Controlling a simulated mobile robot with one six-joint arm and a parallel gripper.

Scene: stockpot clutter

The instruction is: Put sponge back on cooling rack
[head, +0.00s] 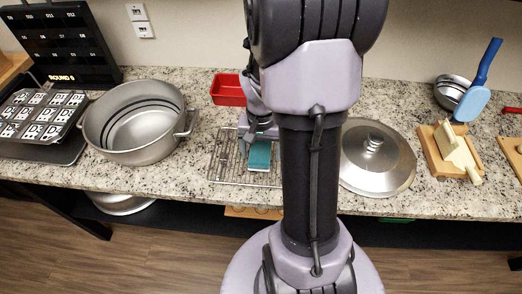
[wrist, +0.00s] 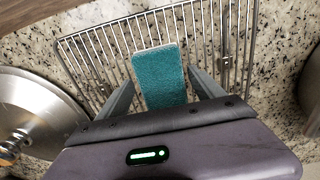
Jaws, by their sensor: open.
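A teal sponge with a pale edge (head: 259,156) is at the wire cooling rack (head: 223,168) on the granite counter. In the wrist view the sponge (wrist: 160,76) lies over the bars of the rack (wrist: 88,55), near its middle. My gripper (head: 259,133) is above the rack at the sponge's far end. In the wrist view my gripper (wrist: 164,92) is open, one finger on each side of the sponge, with a gap visible on the sides. The near end of the sponge is hidden by the gripper body in the wrist view.
A large stockpot (head: 137,125) stands left of the rack and a round metal lid (head: 377,157) lies right of it. A red tray (head: 226,90) is behind. A wooden board (head: 437,165) with blocks and a blue spatula (head: 474,101) are at right. The counter's front edge is close to the rack.

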